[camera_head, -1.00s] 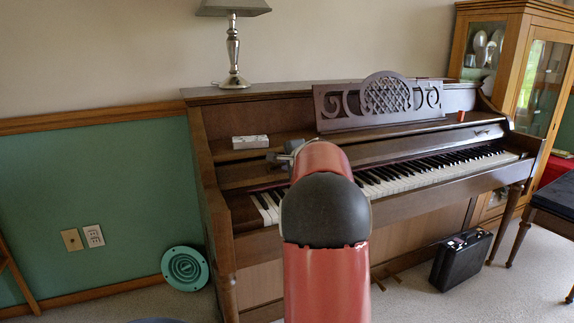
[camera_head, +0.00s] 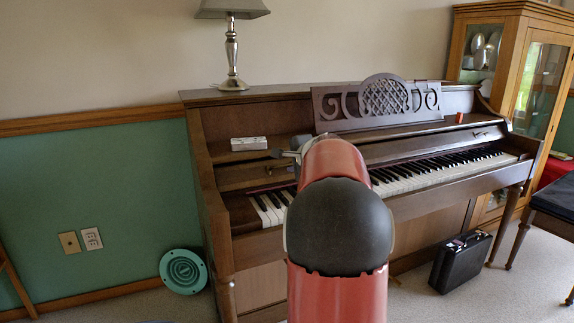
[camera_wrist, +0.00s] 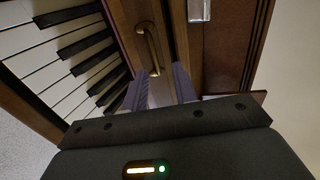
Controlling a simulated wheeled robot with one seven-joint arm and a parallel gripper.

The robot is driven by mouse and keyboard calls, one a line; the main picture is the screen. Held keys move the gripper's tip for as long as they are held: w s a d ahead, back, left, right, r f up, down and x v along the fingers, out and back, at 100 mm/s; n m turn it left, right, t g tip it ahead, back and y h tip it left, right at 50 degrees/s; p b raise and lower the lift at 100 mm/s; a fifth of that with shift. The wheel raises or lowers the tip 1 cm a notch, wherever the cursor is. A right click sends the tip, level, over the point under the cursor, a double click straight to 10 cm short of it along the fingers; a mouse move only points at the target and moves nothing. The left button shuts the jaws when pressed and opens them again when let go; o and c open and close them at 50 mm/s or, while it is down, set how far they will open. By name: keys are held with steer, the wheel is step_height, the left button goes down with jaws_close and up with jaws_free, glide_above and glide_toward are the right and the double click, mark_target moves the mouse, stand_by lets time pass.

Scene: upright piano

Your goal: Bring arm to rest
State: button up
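My red arm with a dark grey joint rises in front of the piano in the head view. My gripper (camera_wrist: 161,70) shows two grey fingers standing apart in the wrist view, with nothing held between them. A brass handle (camera_wrist: 149,45) on the piano's wood lies just beyond the fingertips, and I cannot tell if they touch it. In the head view the gripper end (camera_head: 280,153) is mostly hidden behind my arm, over the left part of the piano.
The upright piano (camera_head: 255,180) stands close ahead, with white and black keys (camera_head: 425,175) exposed. A white box (camera_head: 249,143) lies on its left ledge. A lamp (camera_head: 232,55) stands on top. A black case (camera_head: 461,262) and a teal round object (camera_head: 184,271) are on the floor.

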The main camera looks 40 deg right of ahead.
steer(key=v, duration=0.2)
steer(key=shift+s+a+r, duration=0.1)
steer(key=shift+s, duration=0.2)
steer(key=s+a+f+n+g+y, duration=0.15)
steer(key=s+a+n, duration=0.3)
steer(key=a, duration=0.75)
steer(key=s+a+f+n+g+y, duration=0.1)
steer(key=s+a+n+y, duration=0.3)
steer(key=a, duration=0.7)
steer(key=s+a+f+n+g+h, duration=0.1)
steer(key=s+a+f+n, duration=0.4)
steer(key=s, duration=0.5)
steer(key=s+a+f+n+g+h, duration=0.1)
steer(key=s+a+f+n+g, duration=0.2)
steer(key=s+a+f+n, duration=0.3)
steer(key=s+n, duration=0.1)
steer(key=s, duration=0.4)
steer(key=shift+a+f, duration=0.35)
steer(key=shift+w+d+h, duration=0.1)
steer(key=shift+h, duration=0.15)
